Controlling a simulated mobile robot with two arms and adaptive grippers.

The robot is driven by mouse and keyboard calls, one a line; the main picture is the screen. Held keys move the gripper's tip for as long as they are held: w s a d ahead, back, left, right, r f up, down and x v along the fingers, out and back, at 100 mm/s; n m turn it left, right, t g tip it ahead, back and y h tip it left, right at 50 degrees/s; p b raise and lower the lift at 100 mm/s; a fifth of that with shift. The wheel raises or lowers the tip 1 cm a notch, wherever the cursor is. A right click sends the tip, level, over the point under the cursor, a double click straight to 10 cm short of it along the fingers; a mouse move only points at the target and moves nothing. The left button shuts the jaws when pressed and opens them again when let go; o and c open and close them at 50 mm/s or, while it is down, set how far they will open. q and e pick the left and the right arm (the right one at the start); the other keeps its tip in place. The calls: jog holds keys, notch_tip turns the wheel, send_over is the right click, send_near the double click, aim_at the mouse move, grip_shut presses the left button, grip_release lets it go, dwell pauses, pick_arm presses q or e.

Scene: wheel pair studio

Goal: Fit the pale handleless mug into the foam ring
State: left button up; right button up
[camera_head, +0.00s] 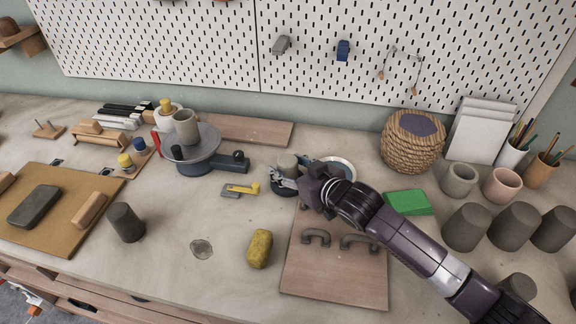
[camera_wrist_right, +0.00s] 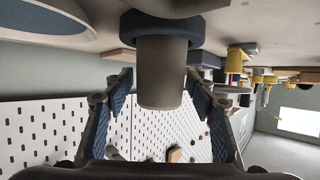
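A grey handleless mug (camera_head: 287,162) stands at the middle of the bench, partly hidden by my right gripper (camera_head: 287,178). In the right wrist view, which is upside down, the mug (camera_wrist_right: 162,75) stands with its base inside a dark foam ring (camera_wrist_right: 160,28). The ring's dark edge also shows below the gripper in the head view (camera_head: 281,191). My right gripper's fingers are spread on both sides of the mug, with gaps showing; it is open. Another pale handleless mug (camera_head: 186,127) stands on the grey turntable (camera_head: 205,150). My left gripper is not in view.
A white-rimmed bowl (camera_head: 341,164) sits just right of the gripper. In front lie a wooden board (camera_head: 335,280) with two handles and a yellow sponge (camera_head: 260,249). A green block (camera_head: 408,202) and several dark cups (camera_head: 466,228) stand right.

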jog(key=shift+r, duration=0.2)
jog(key=b+v, duration=0.1)
jog(key=v, duration=1.1)
jog(key=shift+f, duration=0.1)
